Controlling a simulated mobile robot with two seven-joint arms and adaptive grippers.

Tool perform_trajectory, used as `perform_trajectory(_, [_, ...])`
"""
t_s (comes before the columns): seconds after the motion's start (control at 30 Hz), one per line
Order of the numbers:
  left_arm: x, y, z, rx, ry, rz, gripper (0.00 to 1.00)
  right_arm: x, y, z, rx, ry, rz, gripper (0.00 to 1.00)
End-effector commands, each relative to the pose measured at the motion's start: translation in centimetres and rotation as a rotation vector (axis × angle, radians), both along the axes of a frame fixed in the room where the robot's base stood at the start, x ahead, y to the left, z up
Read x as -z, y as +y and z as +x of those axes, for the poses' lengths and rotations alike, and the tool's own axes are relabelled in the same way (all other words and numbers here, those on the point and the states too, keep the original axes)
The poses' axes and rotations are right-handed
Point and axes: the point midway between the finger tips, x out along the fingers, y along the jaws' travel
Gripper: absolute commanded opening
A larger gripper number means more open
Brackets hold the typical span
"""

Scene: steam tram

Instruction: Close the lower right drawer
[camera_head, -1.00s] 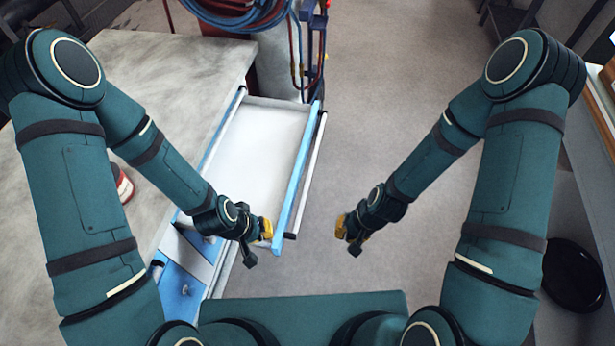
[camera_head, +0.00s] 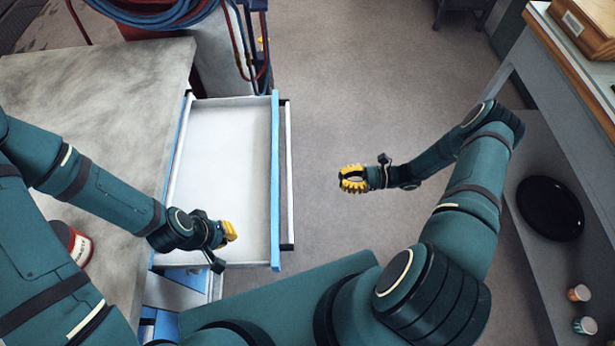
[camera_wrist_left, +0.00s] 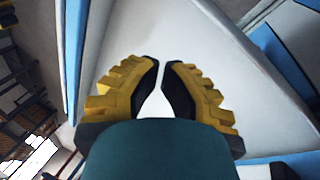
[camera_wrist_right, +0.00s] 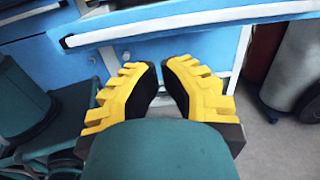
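An open drawer (camera_head: 222,135) with a white inside and a blue front sticks out from the bench at left. A pale handle bar (camera_head: 289,170) runs along the outside of its front. The drawer's white inside (camera_wrist_left: 130,35) also fills much of the left wrist view.
The grey bench top (camera_head: 110,90) carries a red and white tin (camera_head: 72,243). Hoses and a cylinder stand beyond the drawer. A shelf unit at right holds a black dish (camera_head: 549,208) and small cups (camera_head: 579,293). The floor (camera_head: 400,80) between is clear.

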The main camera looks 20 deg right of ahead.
Motion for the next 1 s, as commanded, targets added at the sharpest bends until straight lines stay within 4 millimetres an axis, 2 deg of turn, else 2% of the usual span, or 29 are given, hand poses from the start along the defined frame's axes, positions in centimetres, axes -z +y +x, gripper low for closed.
perform_trajectory(0.17, [-0.1, 0.0, 0.0, 0.0, 0.0, 0.0, 0.0, -0.1, 2.4, 0.6, -0.006, 0.0, 0.002, 0.0])
perform_trajectory(0.6, [0.0, 0.0, 0.0, 0.0, 0.0, 0.0, 0.0, -0.1, 10.5, 2.9, -0.007, 0.0, 0.0, 0.0])
perform_trajectory(0.8, [0.1, 0.0, 0.0, 0.0, -0.001, 0.0, 0.0, 0.0, 12.6, 3.5, -0.007, 0.0, 0.0, 0.0])
perform_trajectory(1.0, [0.1, 0.0, 0.0, 0.0, -0.001, 0.0, 0.0, 0.0, 13.3, 3.7, -0.005, 0.001, -0.002, 0.0])
